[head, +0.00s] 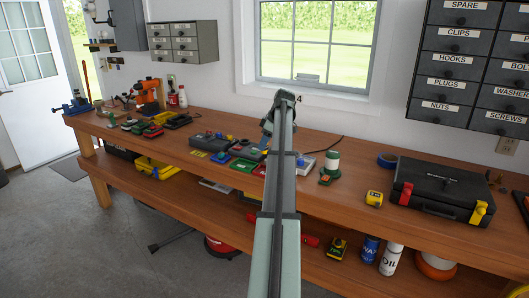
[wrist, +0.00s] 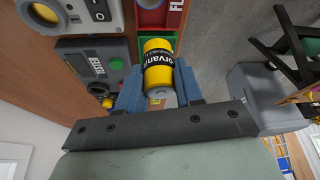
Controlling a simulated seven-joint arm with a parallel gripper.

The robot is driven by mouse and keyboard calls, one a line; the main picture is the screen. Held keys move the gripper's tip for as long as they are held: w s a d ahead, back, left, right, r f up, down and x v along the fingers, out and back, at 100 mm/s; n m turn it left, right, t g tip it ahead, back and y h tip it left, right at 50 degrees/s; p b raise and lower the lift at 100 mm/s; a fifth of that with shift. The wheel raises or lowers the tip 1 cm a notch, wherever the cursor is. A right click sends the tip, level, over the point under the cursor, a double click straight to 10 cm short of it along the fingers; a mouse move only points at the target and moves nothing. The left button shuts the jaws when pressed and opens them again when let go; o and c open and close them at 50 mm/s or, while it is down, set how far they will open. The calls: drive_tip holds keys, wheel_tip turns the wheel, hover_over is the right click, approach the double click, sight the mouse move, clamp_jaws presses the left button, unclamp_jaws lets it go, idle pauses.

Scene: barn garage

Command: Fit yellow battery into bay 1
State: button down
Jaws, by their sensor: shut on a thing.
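The yellow battery (wrist: 158,62), with a black label band, sits between the two blue fingers of my gripper (wrist: 159,78) in the wrist view. My gripper is shut on it, with one metal end facing the camera. In the head view my arm hides the battery and most of the gripper, which is above the middle of the bench. No bay marked 1 can be made out. A light grey device (wrist: 72,14) with a black switch is at the top left of the wrist view; I cannot tell whether it holds the bay.
A dark tester box (wrist: 92,62) with a green button lies left of the battery in the wrist view. A red bin (wrist: 150,28) is beyond the battery. The wooden bench (head: 345,198) also carries a black case (head: 440,187) and a yellow tape measure (head: 374,198).

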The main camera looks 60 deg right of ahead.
drive_tip(key=shift+s+d+r, duration=0.1)
drive_tip(key=shift+s+r, duration=0.1)
drive_tip(key=shift+r, duration=0.1)
drive_tip(key=d, duration=1.5)
drive_tip(key=shift+s+a+f, duration=0.1)
drive_tip(key=shift+s+f, duration=0.05)
drive_tip(key=shift+f, duration=1.35)
drive_tip(key=shift+s+a+f, duration=0.1)
drive_tip(key=shift+s+f, duration=0.05)
drive_tip(key=shift+f, duration=1.3)
drive_tip(key=shift+f, duration=0.55)
drive_tip(key=c, duration=1)
unclamp_jaws()
drive_tip(key=shift+c, duration=0.2)
drive_tip(key=v, duration=1.1)
